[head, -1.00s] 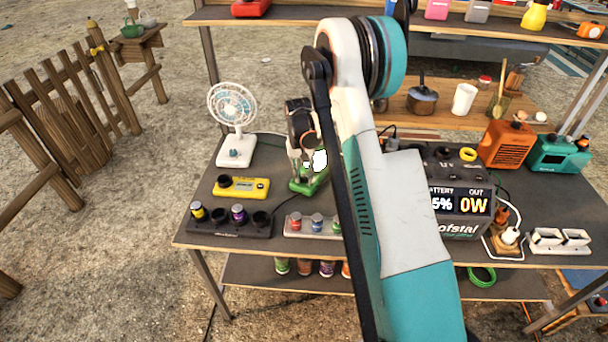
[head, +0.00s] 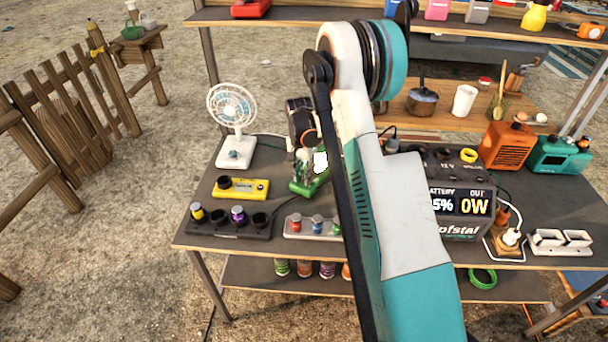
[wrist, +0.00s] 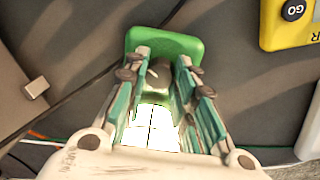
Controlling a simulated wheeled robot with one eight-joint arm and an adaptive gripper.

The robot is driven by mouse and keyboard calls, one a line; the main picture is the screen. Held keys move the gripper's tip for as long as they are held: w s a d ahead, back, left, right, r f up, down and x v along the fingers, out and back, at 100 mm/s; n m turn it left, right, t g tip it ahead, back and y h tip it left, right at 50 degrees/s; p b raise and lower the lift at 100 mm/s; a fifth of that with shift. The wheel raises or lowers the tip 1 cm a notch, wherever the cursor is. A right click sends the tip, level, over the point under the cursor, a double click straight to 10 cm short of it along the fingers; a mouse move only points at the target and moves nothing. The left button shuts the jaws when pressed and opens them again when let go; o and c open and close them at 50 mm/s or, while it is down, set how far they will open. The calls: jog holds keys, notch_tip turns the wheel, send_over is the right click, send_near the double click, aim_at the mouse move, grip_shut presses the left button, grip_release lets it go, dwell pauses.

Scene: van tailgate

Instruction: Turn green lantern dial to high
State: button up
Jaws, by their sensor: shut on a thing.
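The green lantern (head: 313,186) stands on the dark table, partly hidden by my arm in the head view. Its green base (wrist: 165,42) and bright white lit part (wrist: 150,128) show in the wrist view. The dial (wrist: 159,74) is a dark grey knob on the base, between my fingertips. My gripper (wrist: 160,72) points down at the lantern with its fingers on both sides of the dial, shut on it. In the head view my gripper (head: 304,168) is over the lantern, mostly hidden. The dial's setting cannot be read.
A yellow box (head: 241,188) lies left of the lantern, and a white fan (head: 235,125) stands behind it. A tray with coloured knobs (head: 316,226) is in front. A power station (head: 460,210) reading 0W stands to the right.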

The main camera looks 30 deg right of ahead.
aim_at(302, 176)
jog(key=o, duration=0.8)
notch_tip(302, 176, up, 12)
jog(key=shift+w+a, duration=0.2)
jog(key=shift+w, duration=0.2)
dwell(0.4)
